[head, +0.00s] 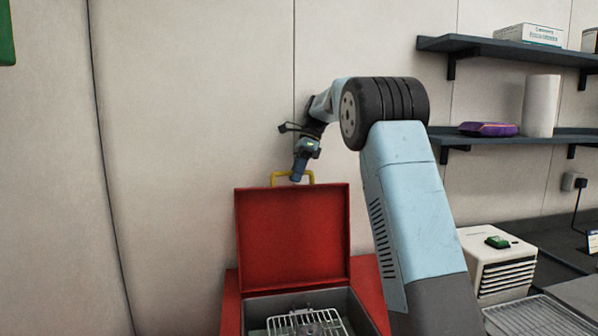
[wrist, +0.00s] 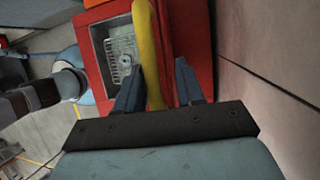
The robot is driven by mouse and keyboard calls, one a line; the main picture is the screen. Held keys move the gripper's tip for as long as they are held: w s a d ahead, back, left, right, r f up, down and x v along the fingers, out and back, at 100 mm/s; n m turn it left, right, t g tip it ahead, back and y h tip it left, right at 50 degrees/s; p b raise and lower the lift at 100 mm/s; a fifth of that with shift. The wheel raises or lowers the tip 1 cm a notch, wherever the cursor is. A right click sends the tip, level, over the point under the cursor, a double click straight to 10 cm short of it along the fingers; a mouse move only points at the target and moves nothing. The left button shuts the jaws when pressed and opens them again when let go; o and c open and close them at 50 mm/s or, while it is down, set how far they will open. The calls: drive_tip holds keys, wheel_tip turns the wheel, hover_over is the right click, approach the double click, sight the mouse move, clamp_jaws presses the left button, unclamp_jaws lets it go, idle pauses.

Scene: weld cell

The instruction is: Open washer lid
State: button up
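The red washer lid (head: 291,240) stands raised, near upright, at the back of the red washer (head: 231,305). A yellow handle (head: 280,174) sits on the lid's top edge. My gripper (head: 298,174) is at this handle, pointing down. In the wrist view the yellow handle (wrist: 149,55) runs between the two blue fingers of my gripper (wrist: 157,85). A gap shows between the handle and the right finger, so the fingers look open around it. The washer's tub (wrist: 117,45) is uncovered, with a wire rack (head: 306,323) inside.
The pale wall is close behind the lid. To the right, a white vented box (head: 497,262) with a green item on top stands on the counter. Dark shelves (head: 510,48) hang above, holding a purple pack (head: 488,129) and a white roll (head: 541,106).

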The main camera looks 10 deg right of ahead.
drive_tip(key=shift+o, duration=1.3)
drive_tip(key=shift+w+d, duration=0.1)
drive_tip(key=shift+d, duration=0.05)
drive_tip(key=shift+r, duration=0.1)
drive_tip(key=v, duration=0.7)
drive_tip(key=shift+r, duration=0.15)
drive_tip(key=shift+d, duration=0.1)
